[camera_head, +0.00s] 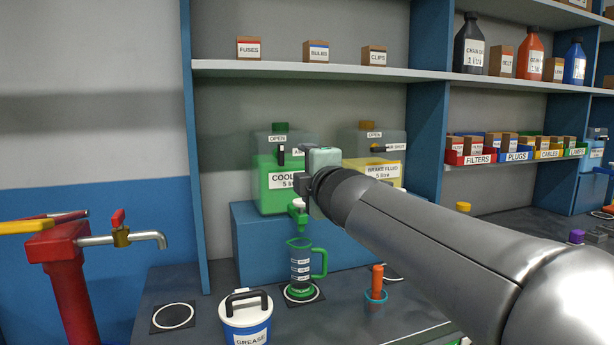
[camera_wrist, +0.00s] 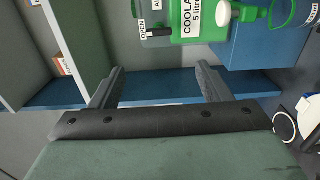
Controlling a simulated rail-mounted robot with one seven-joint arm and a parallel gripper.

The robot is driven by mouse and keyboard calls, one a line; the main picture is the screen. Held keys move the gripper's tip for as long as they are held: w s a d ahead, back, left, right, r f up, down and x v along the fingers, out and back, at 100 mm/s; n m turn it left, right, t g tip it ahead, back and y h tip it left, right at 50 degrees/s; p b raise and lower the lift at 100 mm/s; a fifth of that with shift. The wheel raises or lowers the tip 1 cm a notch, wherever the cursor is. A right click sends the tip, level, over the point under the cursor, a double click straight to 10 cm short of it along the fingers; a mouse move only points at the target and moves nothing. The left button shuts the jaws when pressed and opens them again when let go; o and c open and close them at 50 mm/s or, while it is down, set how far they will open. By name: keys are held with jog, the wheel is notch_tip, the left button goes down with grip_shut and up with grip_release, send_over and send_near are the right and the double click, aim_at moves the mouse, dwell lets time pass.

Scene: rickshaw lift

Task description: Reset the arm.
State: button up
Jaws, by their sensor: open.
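My gripper (camera_wrist: 160,88) is open, with two dark fingers apart and nothing between them in the wrist view. In the head view my arm reaches in from the right, and its end (camera_head: 322,165) is in front of the shelf, between the green coolant tank (camera_head: 272,185) and the yellow brake fluid tank (camera_head: 385,172). It hides part of both tanks. The fingers are hard to make out there. The wrist view shows the coolant tank (camera_wrist: 205,22) at the top, beyond the fingers.
A green measuring jug (camera_head: 301,265) stands on a round pad below the coolant tap (camera_head: 298,215). A grease tub (camera_head: 246,318) and an orange-handled tool in a cup (camera_head: 376,290) stand nearby. A red stand with a tap (camera_head: 120,235) is at left. An empty round pad (camera_head: 172,316) lies on the bench.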

jog(key=s+d+f+m+g+h+p, duration=0.35)
jog(key=d+f+m, duration=0.25)
jog(key=f, duration=0.2)
jog(key=s+d+f+m+g+h+p, duration=0.35)
jog(key=s+d+f+m, duration=0.2)
jog(key=f, duration=0.35)
jog(key=s+d+f+m+g+p, duration=0.1)
jog(key=s+f+m+g, duration=0.2)
jog(key=s, duration=0.4)
jog(key=s+d+f+m+g+p, duration=0.1)
jog(key=s+f+m+g, duration=0.2)
jog(key=s+f, duration=0.2)
jog(key=s+f+m+g+y+p, duration=0.1)
jog(key=s+f+m+g, duration=0.2)
jog(key=s, duration=0.7)
jog(key=shift+s+d+f+m+g+p, duration=0.35)
jog(key=shift+f+m, duration=0.2)
jog(key=shift+f, duration=0.2)
